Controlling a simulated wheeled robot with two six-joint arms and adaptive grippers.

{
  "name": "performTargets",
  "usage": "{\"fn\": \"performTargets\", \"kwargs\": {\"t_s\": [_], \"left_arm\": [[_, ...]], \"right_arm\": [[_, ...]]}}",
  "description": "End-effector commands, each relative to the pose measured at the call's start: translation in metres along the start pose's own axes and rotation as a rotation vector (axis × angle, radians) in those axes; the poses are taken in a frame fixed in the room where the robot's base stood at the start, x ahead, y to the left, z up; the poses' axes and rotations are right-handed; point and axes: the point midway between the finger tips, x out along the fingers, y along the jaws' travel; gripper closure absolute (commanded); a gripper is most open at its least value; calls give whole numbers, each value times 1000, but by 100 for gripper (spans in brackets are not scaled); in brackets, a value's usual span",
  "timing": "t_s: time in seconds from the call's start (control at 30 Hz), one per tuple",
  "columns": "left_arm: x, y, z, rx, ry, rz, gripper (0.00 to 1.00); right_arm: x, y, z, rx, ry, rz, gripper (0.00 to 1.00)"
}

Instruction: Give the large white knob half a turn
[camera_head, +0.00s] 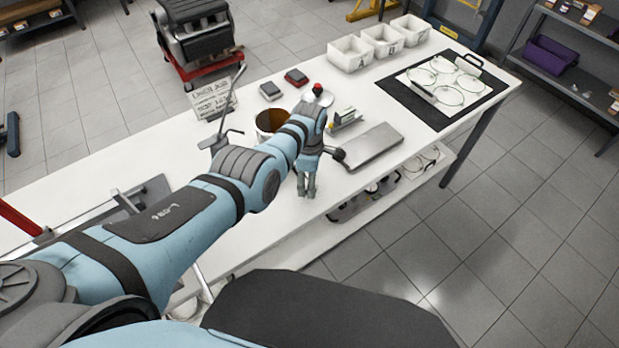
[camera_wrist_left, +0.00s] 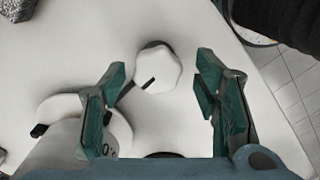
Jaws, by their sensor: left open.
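In the left wrist view a white knob (camera_wrist_left: 160,68) with a rounded, lobed outline and a short black mark lies between and slightly beyond my fingertips. My left gripper (camera_wrist_left: 162,78) is open, one teal finger on each side of the knob, with gaps on both sides. A second white rounded piece (camera_wrist_left: 60,106) with a black mark is at the left, partly hidden by a finger. In the head view my left gripper (camera_head: 306,190) points down at the bench's front edge. I cannot make out the knob there. My right gripper is not in view.
The white bench (camera_head: 110,150) carries a brown-filled pot (camera_head: 271,121), a grey flat plate (camera_head: 374,148), white bins (camera_head: 350,54) and a black mat (camera_head: 397,94) with ring-shaped parts. A bent metal handle (camera_head: 222,138) stands left of the pot. The floor at right is clear.

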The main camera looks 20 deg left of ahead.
Motion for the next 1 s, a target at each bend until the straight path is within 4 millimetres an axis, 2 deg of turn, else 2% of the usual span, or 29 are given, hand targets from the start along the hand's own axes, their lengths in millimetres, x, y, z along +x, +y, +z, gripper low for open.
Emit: {"fn": "performTargets", "kwargs": {"t_s": [0.17, 0.27, 0.33, 0.5, 0.63, 0.77, 1.0], "left_arm": [[-6, 2, 1, 1, 0, 4, 44], [-19, 3, 1, 1, -1, 7, 44], [-31, 1, 0, 0, -1, 7, 44], [-83, 1, 0, 0, -2, 5, 44], [-110, 0, 0, 0, -1, 3, 44], [-120, -1, 0, 0, -1, 0, 44], [-120, -1, 0, 0, 0, -1, 44]], "right_arm": [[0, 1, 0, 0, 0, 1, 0], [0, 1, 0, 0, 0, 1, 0], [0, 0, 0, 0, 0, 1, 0], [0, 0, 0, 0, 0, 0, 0], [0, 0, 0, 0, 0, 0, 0], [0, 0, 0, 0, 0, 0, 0], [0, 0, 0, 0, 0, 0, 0]]}}
